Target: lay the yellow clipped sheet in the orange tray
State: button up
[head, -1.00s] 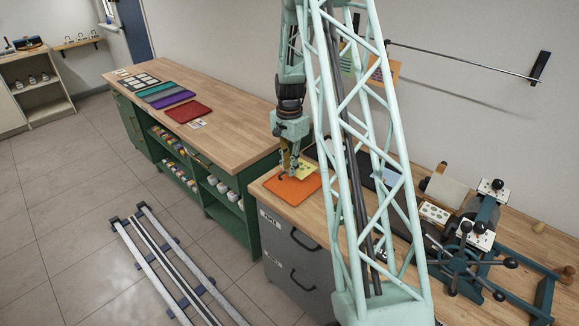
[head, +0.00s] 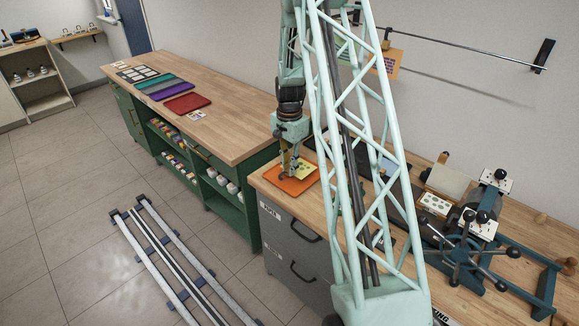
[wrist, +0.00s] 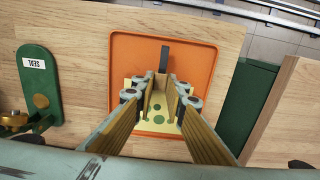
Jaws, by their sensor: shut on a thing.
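The orange tray (head: 283,187) lies on the wooden bench top. It fills the upper middle of the wrist view (wrist: 125,55). The yellow sheet (head: 306,171) has green dots, and these show between my fingers in the wrist view (wrist: 157,116). My gripper (head: 290,170) is over the tray, pointing down. In the wrist view its jaws (wrist: 161,78) are closed around a dark clip (wrist: 165,58) at the sheet's edge. The sheet is over the tray's lower part in that view. My fingers hide much of it, and I cannot tell whether it touches the tray floor.
A green bracket labelled SEAL (wrist: 38,85) is left of the tray in the wrist view. A printing press (head: 475,225) stands right on the bench. An orange sheet (head: 386,62) hangs from the wall rail. A longer bench holds red (head: 187,104), purple and teal trays.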

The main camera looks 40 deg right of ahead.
jog(key=shift+f+b, duration=0.3)
jog(key=shift+f, duration=0.6)
jog(key=shift+f+b, duration=0.15)
jog(key=shift+b, duration=0.45)
dwell(1.9)
dwell(0.4)
jog(key=o, duration=0.8)
jog(key=shift+c, duration=0.2)
jog(key=shift+r+p, duration=1.6)
jog(key=shift+r, duration=2.4)
